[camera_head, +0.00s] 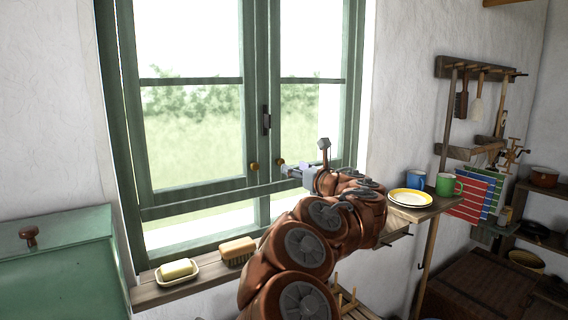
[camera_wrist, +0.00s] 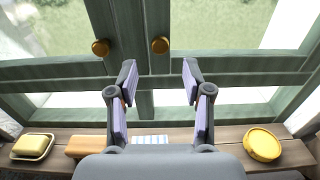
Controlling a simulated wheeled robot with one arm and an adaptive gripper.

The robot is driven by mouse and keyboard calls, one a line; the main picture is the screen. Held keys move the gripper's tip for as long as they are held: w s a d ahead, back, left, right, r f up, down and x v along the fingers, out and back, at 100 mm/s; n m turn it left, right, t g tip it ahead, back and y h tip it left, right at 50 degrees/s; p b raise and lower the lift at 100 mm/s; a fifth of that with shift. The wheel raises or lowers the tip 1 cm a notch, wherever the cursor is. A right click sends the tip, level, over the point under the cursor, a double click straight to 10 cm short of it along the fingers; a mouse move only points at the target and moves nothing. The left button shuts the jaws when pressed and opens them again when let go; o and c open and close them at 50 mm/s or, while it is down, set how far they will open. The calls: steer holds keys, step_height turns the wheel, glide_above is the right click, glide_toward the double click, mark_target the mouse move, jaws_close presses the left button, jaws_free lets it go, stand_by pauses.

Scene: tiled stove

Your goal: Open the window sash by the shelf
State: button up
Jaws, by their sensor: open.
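The green window has two glazed sashes, both looking shut. The right sash (camera_head: 312,80), on the shelf's side, has a brass knob (camera_head: 281,162) at its lower inner edge; this knob also shows in the wrist view (camera_wrist: 161,44). The left sash (camera_head: 190,183) has a matching knob (camera_wrist: 100,47). A dark fitting (camera_head: 266,120) sits on the middle stile. My gripper (camera_wrist: 159,80) is open and empty, its fingers pointing at the window. In the wrist view the right knob lies ahead of the gap between the fingertips, apart from them.
On the sill (camera_wrist: 228,135) are a soap dish (camera_wrist: 33,147), a brush (camera_head: 238,250), a striped item (camera_wrist: 150,140) and a round yellow item (camera_wrist: 263,145). The shelf (camera_head: 425,210) right of my arm holds plates (camera_head: 410,197), a blue mug (camera_head: 415,179) and a green mug (camera_head: 446,185).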

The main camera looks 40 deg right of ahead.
mark_target(282, 162)
steer(key=shift+w+d+p, duration=0.15)
steer(key=shift+w+p, duration=0.9)
steer(key=shift+w, duration=2.25)
steer(key=shift+c, duration=0.2)
jaws_close()
